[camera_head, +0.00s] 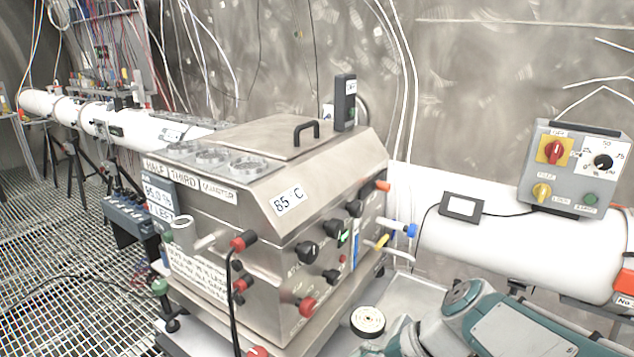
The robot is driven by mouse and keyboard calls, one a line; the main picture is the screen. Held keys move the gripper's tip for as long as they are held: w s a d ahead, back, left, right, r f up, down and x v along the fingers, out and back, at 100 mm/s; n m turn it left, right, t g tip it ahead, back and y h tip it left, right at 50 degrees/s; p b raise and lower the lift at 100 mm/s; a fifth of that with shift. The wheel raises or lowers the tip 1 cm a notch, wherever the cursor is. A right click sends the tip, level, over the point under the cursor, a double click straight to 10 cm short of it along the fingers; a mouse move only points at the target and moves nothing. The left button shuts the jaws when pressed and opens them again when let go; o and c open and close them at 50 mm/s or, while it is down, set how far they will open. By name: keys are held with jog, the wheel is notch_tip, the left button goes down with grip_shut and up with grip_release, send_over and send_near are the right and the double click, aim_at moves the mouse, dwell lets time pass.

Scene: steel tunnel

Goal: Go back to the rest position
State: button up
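A teal and grey part of my arm shows at the bottom right, in front of the white pipe. The end of my arm runs out of the picture or is hidden, and no gripper fingers can be made out. A steel machine box (345,245) with a lid handle, black knobs and an "85 C" label stands in the middle, left of my arm. A gap shows between the box and the teal arm part.
A grey control box (575,170) with red and yellow switches sits on the white pipe (460,245) at the right. A small black-framed display (461,206) is on the pipe too. A round white-topped part (367,321) sits beside my arm. Grated floor (60,290) lies open at left.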

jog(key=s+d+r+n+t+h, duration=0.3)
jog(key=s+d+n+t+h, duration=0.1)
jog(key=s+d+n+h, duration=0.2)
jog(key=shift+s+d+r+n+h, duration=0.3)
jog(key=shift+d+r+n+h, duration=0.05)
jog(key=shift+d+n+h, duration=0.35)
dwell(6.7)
